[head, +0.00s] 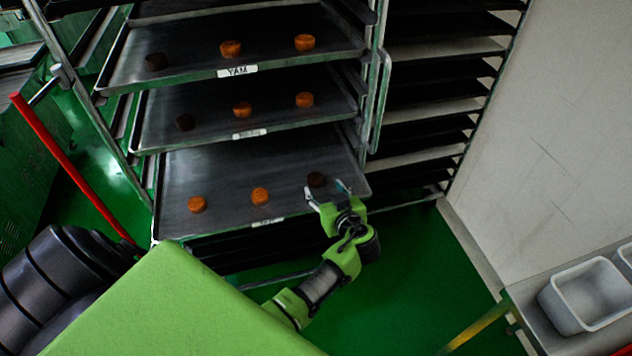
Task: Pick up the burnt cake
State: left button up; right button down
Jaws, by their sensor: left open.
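A dark burnt cake (317,179) sits at the right end of the lowest of three pulled-out trays (235,163) in the head view. My left gripper (324,187) is open at that cake, with one finger to either side of its near edge. I cannot tell whether the fingers touch it. Two orange-brown cakes, one on the left (197,204) and one in the middle (260,196), share this tray. Other dark cakes sit at the left of the middle tray (184,122) and the upper tray (155,61). My right gripper is not in view.
The middle tray (215,137) overhangs the back of the lowest one. A rack post with a handle (380,100) stands right of the trays. A red bar (70,170) is at left. White bins (585,298) stand at lower right. Green floor (410,270) is clear.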

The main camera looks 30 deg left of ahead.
aim_at(317, 182)
pick_arm(q)
jog(key=shift+w+a, duration=0.15)
jog(key=shift+a, duration=0.2)
jog(key=x, duration=0.3)
jog(key=shift+a, duration=0.45)
jog(key=shift+w+a+f, duration=0.3)
jog(key=shift+a, duration=0.1)
jog(key=shift+r, duration=0.1)
jog(key=c, duration=1.2)
